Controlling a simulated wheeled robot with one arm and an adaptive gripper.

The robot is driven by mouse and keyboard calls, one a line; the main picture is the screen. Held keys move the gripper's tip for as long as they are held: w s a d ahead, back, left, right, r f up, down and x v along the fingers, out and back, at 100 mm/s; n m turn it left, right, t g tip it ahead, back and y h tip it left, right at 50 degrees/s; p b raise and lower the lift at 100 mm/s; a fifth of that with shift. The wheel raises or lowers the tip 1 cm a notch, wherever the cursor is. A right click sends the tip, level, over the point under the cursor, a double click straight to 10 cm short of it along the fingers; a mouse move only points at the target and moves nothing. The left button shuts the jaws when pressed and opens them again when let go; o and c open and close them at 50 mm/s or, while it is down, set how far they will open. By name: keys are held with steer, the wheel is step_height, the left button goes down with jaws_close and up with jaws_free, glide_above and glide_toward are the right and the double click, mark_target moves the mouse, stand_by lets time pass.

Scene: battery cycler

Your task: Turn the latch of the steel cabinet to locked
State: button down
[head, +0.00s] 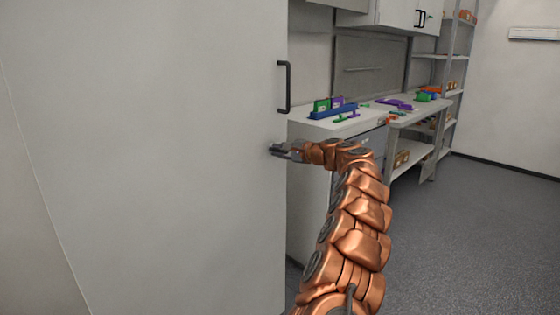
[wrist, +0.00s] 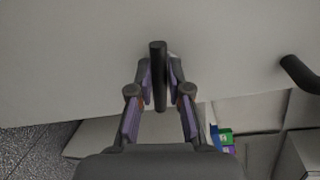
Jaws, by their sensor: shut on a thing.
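The steel cabinet's pale grey door (head: 160,150) fills the left of the head view, and its face (wrist: 80,50) also shows in the wrist view. The latch (wrist: 158,52) is a dark bar sticking out from the door between my fingers in the wrist view. My gripper (head: 275,150) is at the door's right edge, below the black bar handle (head: 288,87). It also shows in the wrist view (wrist: 160,86), shut on the latch with one finger on each side. In the head view the fingers cover the latch, so its turn angle is unclear.
A counter (head: 300,127) with blue, green and purple parts stands behind the door's edge. A workbench (head: 420,112) and shelving rack (head: 450,70) stand farther back. The grey floor (head: 470,240) at the right is clear. The dark bar handle (wrist: 300,74) is close by in the wrist view.

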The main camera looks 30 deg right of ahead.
steer(key=shift+a+f+n+h+b, duration=0.15)
steer(key=shift+n+h+b, duration=0.2)
steer(key=shift+n+b, duration=0.7)
steer(key=shift+d+f+n+h+b, duration=0.1)
steer(key=shift+n+h+b, duration=0.25)
steer(key=shift+n+b, duration=0.7)
steer(key=shift+r+b, duration=0.1)
steer(key=shift+b, duration=0.25)
steer(key=c, duration=1.1)
jaws_free()
steer(key=shift+s, duration=0.1)
steer(key=v, duration=1.1)
steer(key=shift+s, duration=0.4)
